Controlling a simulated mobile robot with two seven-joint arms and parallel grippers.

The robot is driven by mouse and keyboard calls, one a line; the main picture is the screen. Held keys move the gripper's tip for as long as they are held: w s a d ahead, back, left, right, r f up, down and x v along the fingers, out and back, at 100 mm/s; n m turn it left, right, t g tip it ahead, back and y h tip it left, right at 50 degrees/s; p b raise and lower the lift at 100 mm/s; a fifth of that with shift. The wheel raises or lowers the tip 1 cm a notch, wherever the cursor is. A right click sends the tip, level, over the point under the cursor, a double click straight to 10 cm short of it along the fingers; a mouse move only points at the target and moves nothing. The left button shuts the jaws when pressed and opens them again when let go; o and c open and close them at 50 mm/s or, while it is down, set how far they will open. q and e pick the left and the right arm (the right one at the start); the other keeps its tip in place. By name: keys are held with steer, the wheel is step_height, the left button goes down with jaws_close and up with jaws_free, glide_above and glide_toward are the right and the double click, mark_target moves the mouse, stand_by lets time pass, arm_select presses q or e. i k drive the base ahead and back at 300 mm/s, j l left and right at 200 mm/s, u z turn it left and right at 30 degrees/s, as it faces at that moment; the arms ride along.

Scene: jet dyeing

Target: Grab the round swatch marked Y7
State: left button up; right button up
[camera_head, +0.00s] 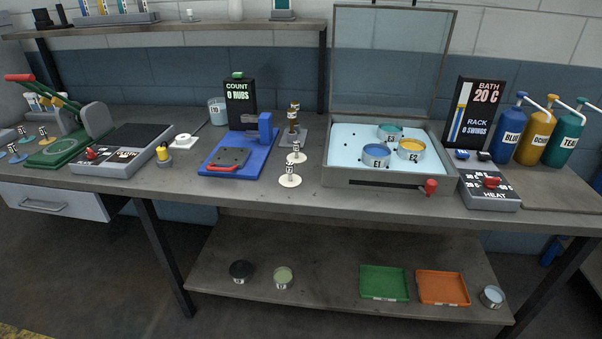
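Two pale round swatches stand near the middle of the bench, each with a small upright tagged knob: one farther back (296,158) and one nearer the front edge (290,181). Their tags are too small to read, so I cannot tell which is marked Y7. Several coloured round pieces with knobs, including a blue one (18,157), sit at the far left by the green press (70,148). A white round piece (184,142) lies behind the yellow knobbed weight (164,157). Neither of my grippers shows.
A blue rub tester (265,155) stands left of the pale swatches. A bath (345,170) with a raised glass lid and cups E1, E2 and E3 is to their right. A small brown bottle stand (293,132) is behind them. Bare bench lies in front.

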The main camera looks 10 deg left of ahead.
mark_target(290, 179)
steer(key=i+l, duration=0.15)
steer(key=l, duration=0.15)
steer(key=i+l+u, duration=0.1)
steer(key=l, duration=0.25)
steer(key=i+l, duration=0.2)
steer(key=i+l+u, duration=0.15)
steer(key=l, duration=0.3)
